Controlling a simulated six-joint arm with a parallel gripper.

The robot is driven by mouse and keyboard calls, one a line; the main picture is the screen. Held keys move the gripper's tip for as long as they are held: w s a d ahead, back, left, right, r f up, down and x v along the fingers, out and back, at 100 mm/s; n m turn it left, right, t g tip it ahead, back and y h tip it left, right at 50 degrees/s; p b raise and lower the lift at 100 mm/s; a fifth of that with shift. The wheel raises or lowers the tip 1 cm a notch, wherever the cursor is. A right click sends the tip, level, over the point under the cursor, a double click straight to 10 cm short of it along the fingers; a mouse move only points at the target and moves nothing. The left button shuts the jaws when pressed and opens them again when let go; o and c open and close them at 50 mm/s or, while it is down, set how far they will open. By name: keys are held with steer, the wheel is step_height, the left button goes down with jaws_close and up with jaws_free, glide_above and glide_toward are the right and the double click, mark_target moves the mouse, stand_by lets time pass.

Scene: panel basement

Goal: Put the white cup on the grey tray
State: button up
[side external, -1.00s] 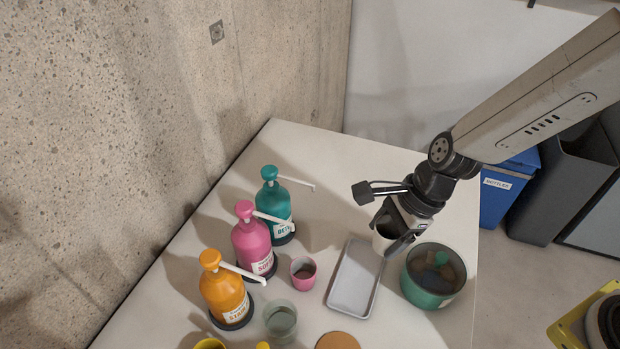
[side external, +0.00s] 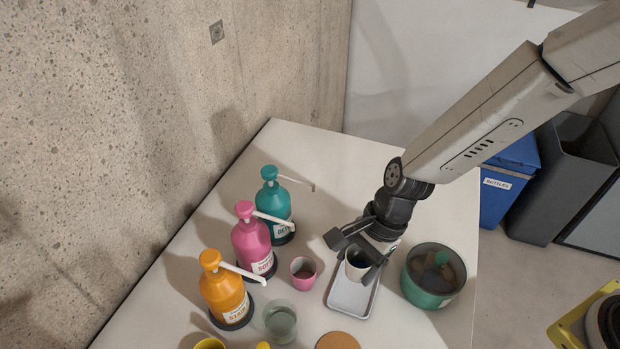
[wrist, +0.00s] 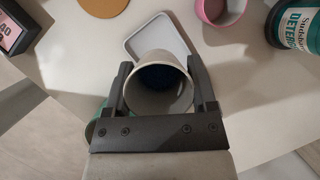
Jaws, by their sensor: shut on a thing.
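The white cup (side external: 356,266) is held between the fingers of my gripper (side external: 362,262), over the grey tray (side external: 351,304). In the wrist view the cup (wrist: 158,84) sits between the two dark fingers of my gripper (wrist: 163,86), its open mouth facing the camera and its inside dark blue. The tray (wrist: 146,32) shows behind the cup there, partly hidden by it. I cannot tell whether the cup's base touches the tray.
A pink cup (side external: 304,273) stands close left of the tray and a green bowl (side external: 432,291) close right. Teal (side external: 277,205), pink (side external: 252,242) and orange (side external: 224,292) pump bottles line the left. A clear cup (side external: 280,322) and a tan disc (side external: 338,341) lie in front.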

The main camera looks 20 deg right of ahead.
glide_above(345, 297)
steer(key=d, duration=0.2)
steer(key=shift+w+a+f, duration=0.1)
steer(key=shift+a+f, duration=0.05)
steer(key=shift+f, duration=0.95)
steer(key=shift+a+f, duration=0.1)
steer(key=shift+f, duration=1)
steer(key=shift+f, duration=1.8)
steer(key=shift+f, duration=0.1)
steer(key=o, duration=1.1)
steer(key=shift+o, duration=0.2)
steer(key=shift+r, duration=0.2)
steer(key=shift+v, duration=5.95)
